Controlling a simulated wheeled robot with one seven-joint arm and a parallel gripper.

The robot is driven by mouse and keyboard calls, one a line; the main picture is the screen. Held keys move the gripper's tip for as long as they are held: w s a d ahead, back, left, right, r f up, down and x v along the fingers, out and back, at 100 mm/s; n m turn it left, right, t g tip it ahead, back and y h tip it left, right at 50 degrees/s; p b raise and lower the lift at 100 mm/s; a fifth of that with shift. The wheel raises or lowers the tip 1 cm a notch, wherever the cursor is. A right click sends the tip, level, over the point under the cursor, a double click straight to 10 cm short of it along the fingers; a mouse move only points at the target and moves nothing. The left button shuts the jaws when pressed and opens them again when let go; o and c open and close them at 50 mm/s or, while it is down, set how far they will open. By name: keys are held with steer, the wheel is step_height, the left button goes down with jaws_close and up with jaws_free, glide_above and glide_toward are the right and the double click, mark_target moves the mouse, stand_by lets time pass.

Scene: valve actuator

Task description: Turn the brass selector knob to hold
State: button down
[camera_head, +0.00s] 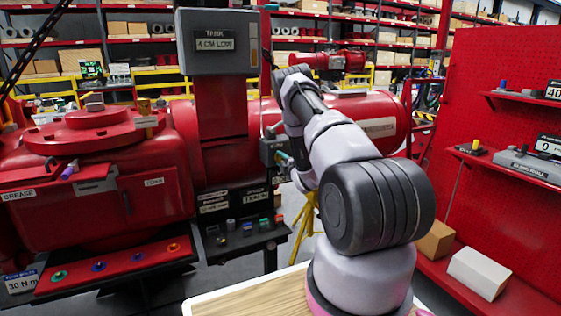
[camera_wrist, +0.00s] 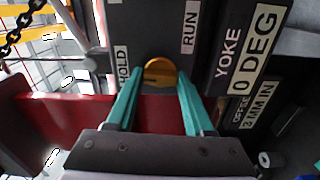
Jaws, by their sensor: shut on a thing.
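The brass selector knob (camera_wrist: 160,68) shows in the wrist view on a dark panel (camera_wrist: 148,35). The HOLD label (camera_wrist: 122,66) is at its left and the RUN label (camera_wrist: 190,27) is above it to the right. My gripper (camera_wrist: 160,78) has its two teal fingers on either side of the knob, shut on it. The fingertips partly cover the knob's sides, and I cannot tell which label it points to. In the head view my gripper (camera_head: 284,158) is small beside the red actuator (camera_head: 218,130), and the knob is hidden there.
A YOKE 0 DEG label (camera_wrist: 245,50) is on the dark block right of the knob. A chain (camera_wrist: 22,28) hangs at the upper left of the wrist view. A dark shelf (camera_head: 242,242) with small parts lies below my gripper. A red pegboard (camera_head: 505,85) stands at the right.

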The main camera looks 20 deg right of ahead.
steer(key=shift+c, duration=1.4)
jaws_free()
steer(key=shift+s, duration=0.1)
steer(key=s, duration=1)
steer(key=shift+s+d, duration=0.15)
steer(key=shift+s, duration=0.15)
